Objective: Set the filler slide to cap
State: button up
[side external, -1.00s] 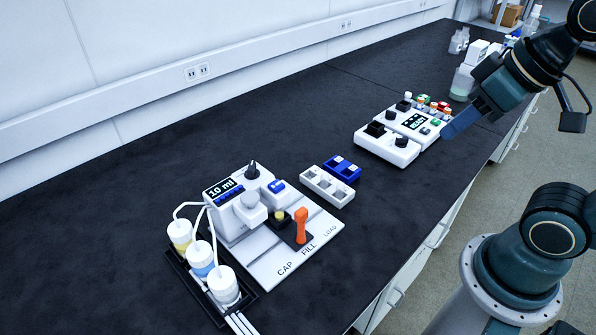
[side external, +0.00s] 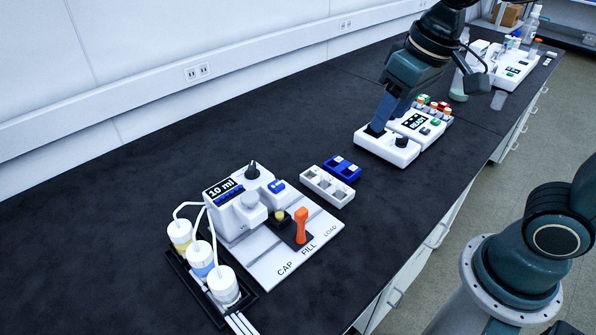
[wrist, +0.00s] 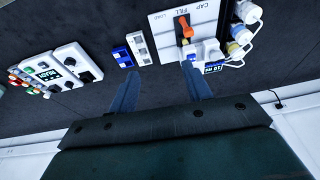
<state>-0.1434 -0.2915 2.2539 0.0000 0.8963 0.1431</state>
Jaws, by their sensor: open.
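The filler (side external: 238,207) is a white unit with a "10 ml" display and a white plate marked CAP, FILL and LOAD. Its slide is a dark carriage (side external: 290,231) with an upright orange handle (side external: 302,226), sitting about level with the FILL mark. A small yellowish item rests on the carriage. In the wrist view the orange handle (wrist: 185,27) is at the upper right, beyond my fingers. My gripper (wrist: 160,72) is open and empty. In the side view my gripper (side external: 381,116) is in front of the white instrument, well behind and right of the filler, apart from the handle.
Capped bottles (side external: 222,284) with tubes stand in a black tray left of the filler. A white rack (side external: 326,186) and a blue rack (side external: 343,168) lie between the filler and a white instrument (side external: 394,149). Small colored-cap vials (side external: 434,107) stand behind it. The bench's front left is clear.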

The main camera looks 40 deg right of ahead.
jog(key=w+a+f+g, duration=0.2)
jog(key=w+a+f, duration=0.3)
jog(key=w, duration=0.2)
jog(key=g, duration=0.1)
send_over(301, 211)
notch_tip(301, 211, down, 6)
jog(key=shift+f, duration=0.15)
jog(key=shift+f, duration=6.85)
jog(key=shift+c, duration=0.4)
grip_shut()
